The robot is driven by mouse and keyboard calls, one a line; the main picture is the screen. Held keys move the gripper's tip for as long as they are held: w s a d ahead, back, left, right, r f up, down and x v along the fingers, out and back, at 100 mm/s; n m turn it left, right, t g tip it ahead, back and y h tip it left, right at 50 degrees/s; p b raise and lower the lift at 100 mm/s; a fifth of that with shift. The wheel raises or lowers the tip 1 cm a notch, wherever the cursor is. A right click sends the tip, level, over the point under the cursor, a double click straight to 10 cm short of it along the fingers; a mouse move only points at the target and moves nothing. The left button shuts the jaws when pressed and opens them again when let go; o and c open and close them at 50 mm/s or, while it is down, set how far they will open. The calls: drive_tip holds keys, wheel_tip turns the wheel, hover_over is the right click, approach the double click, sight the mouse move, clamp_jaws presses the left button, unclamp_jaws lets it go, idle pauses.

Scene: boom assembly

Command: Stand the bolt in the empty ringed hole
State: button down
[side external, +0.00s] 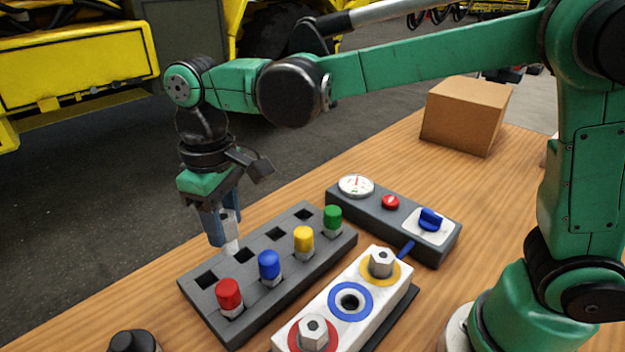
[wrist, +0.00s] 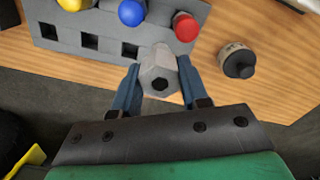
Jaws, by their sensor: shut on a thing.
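My gripper (side external: 228,222) is shut on a pale grey bolt (side external: 231,246), which hangs roughly upright at the back edge of the grey rack. In the wrist view the bolt's hex head (wrist: 158,68) with a dark socket sits between the fingers (wrist: 159,82). I cannot tell whether its lower end touches the rack. The white block (side external: 332,282) has a blue-ringed hole (side external: 350,301) that is empty. A bolt (side external: 382,262) stands in its yellow ring, and another bolt (side external: 313,333) stands in its red ring.
The grey rack (side external: 260,312) has several square holes behind red (side external: 229,294), blue (side external: 269,265), yellow (side external: 303,239) and green (side external: 333,217) capped pegs. A gauge panel (side external: 400,214) lies behind the white block. A cardboard box (side external: 465,115) is farther back. A dark knob (wrist: 238,60) stands beside the rack.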

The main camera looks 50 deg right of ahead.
drive_tip(key=s+d+r, duration=0.1)
drive_tip(key=s+d, duration=0.3)
drive_tip(key=s, duration=0.3)
drive_tip(key=s+d, duration=0.4)
drive_tip(key=s, duration=0.3)
drive_tip(key=shift+s+a+f, duration=0.15)
drive_tip(key=shift+f, duration=2.05)
drive_tip(key=shift+f, duration=1.15)
drive_tip(key=shift+f, duration=0.55)
drive_tip(key=shift+c, duration=1.8)
unclamp_jaws()
